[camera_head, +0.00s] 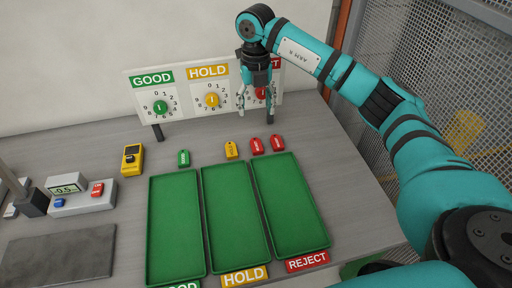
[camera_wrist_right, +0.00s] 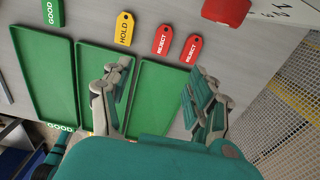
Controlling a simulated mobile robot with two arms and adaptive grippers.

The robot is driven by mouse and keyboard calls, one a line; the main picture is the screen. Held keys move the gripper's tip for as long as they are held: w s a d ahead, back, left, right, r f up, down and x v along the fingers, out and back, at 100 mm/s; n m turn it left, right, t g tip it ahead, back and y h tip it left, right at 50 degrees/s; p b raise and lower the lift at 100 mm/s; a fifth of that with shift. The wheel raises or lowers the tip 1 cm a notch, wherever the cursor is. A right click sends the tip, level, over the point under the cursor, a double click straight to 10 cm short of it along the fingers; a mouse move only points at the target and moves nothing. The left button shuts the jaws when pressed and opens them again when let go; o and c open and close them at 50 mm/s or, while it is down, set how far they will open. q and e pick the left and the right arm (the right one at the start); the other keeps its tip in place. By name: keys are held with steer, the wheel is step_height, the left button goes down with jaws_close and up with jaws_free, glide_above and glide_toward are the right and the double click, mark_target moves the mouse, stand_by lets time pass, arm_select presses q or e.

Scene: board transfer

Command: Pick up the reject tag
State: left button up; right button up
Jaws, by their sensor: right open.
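Two red reject tags lie flat on the table behind the right-hand tray: a left one (camera_head: 257,146) and a right one (camera_head: 277,143). In the right wrist view they show as a left red tag (camera_wrist_right: 163,40) and a right red tag (camera_wrist_right: 191,48), both lettered REJECT. My right gripper (camera_head: 256,108) is open and empty, in front of the dial board and above the tabletop. In the right wrist view its fingers (camera_wrist_right: 155,95) are spread wide, with the red tags beyond them. My left gripper is in neither view.
A yellow hold tag (camera_head: 231,150) and a green good tag (camera_head: 183,158) lie left of the red tags. Three empty green trays, including the reject tray (camera_head: 291,205), lie in front. The dial board (camera_head: 185,97) stands behind; a yellow device (camera_head: 132,160) lies left.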

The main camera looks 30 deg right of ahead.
steer(key=p, duration=0.3)
glide_above(257, 147)
step_height(257, 147, down, 10)
steer(key=shift+w+a+r, duration=0.1)
steer(key=shift+w+r, duration=0.05)
steer(key=shift+f, duration=0.25)
step_height(257, 147, down, 4)
steer(key=shift+r+p, duration=0.15)
steer(key=shift+p, duration=0.9)
steer(key=shift+f, duration=0.55)
steer(key=c, duration=1)
steer(key=shift+o, duration=0.2)
steer(key=shift+r, duration=0.15)
